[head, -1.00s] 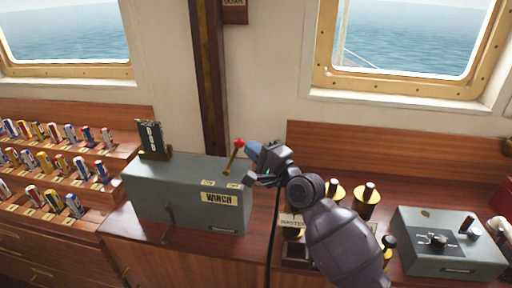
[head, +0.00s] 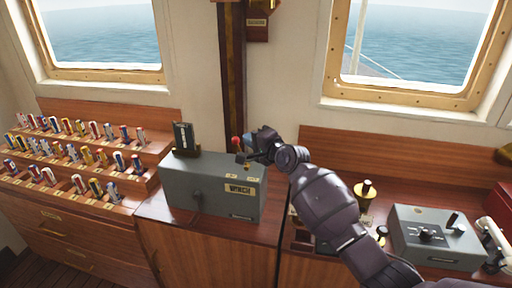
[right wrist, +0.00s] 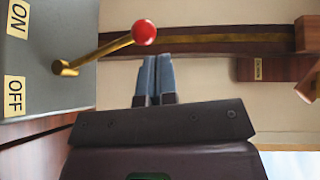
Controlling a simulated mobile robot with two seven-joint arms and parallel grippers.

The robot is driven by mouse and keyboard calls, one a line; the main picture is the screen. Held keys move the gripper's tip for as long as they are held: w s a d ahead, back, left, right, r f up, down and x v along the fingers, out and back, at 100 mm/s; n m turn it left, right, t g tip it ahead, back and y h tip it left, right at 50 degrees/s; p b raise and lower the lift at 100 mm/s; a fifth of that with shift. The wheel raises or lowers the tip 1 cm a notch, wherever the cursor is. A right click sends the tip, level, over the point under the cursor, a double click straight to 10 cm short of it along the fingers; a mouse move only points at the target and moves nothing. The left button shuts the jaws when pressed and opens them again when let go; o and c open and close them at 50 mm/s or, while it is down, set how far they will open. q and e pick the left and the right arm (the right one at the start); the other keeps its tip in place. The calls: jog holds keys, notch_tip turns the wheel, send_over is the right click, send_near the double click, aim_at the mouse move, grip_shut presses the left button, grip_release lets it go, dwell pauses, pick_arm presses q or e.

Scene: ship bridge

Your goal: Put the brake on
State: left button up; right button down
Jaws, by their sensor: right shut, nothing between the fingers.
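A grey box marked WINCH (head: 205,188) stands on a wooden cabinet. A brass lever (right wrist: 108,50) with a red knob (right wrist: 144,32) rises from its top, and the knob also shows in the head view (head: 236,141). The lever leans toward the ON label (right wrist: 18,18), away from the OFF label (right wrist: 14,96). My right gripper (head: 262,138) is to the right of the knob. In the right wrist view its blue fingers (right wrist: 157,62) are shut and empty, on the OFF side of the lever, with a small gap to the knob. My left gripper is out of view.
A tiered rack of coloured flags or rolls (head: 70,197) is at the left. A grey control box (head: 440,240) and brass-based knobs (head: 365,192) are at the right.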

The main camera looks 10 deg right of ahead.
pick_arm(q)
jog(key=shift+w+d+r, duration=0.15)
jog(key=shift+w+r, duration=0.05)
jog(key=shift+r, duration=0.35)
pick_arm(e)
jog(key=a, duration=0.1)
jog(key=w+a, duration=0.1)
jog(key=shift+w+a, duration=0.1)
jog(key=shift+a, duration=0.2)
pick_arm(q)
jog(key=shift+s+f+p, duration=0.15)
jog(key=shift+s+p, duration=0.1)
jog(key=shift+p, duration=0.05)
pick_arm(e)
jog(key=shift+a, duration=0.25)
jog(key=shift+r, duration=0.15)
